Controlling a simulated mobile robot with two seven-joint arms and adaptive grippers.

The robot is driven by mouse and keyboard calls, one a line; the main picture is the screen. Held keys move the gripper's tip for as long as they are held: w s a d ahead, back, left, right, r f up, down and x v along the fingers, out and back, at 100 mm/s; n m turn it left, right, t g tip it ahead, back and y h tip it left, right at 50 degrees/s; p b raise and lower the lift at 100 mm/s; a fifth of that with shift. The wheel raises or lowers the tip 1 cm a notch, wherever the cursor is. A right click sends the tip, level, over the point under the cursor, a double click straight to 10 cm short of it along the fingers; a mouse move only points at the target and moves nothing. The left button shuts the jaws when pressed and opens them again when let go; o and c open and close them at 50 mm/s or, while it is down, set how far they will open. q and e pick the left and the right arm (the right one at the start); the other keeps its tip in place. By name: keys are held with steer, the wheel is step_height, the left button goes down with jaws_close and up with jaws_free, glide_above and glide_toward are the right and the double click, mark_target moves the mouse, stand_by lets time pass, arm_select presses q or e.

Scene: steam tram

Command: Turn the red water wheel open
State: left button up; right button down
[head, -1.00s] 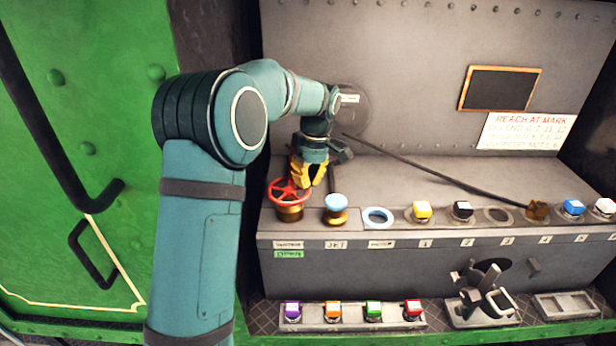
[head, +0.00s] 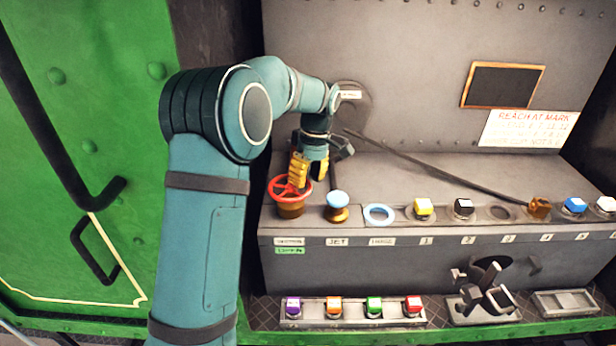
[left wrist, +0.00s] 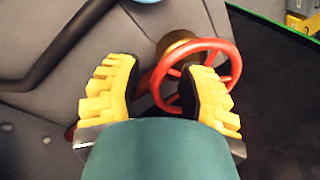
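The red water wheel (head: 279,196) sits on a brass base at the left end of the grey console. In the left wrist view the red wheel (left wrist: 234,62) shows its spokes and its brass hub post. My left gripper (head: 309,170) is at the wheel, its yellow fingers apart. In the left wrist view the left gripper (left wrist: 160,95) has one finger over the wheel's opening and the other outside the rim, with part of the rim between them. Whether a finger touches the wheel I cannot tell. My right gripper is in neither view.
A dark rod (head: 440,177) slants across the console. A tray (head: 352,322) with coloured buttons lies below. A green door (head: 90,190) is at left.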

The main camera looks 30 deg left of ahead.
arm_select(q)
steer(key=shift+r, duration=0.1)
steer(key=v, duration=1.1)
steer(key=shift+r, duration=0.4)
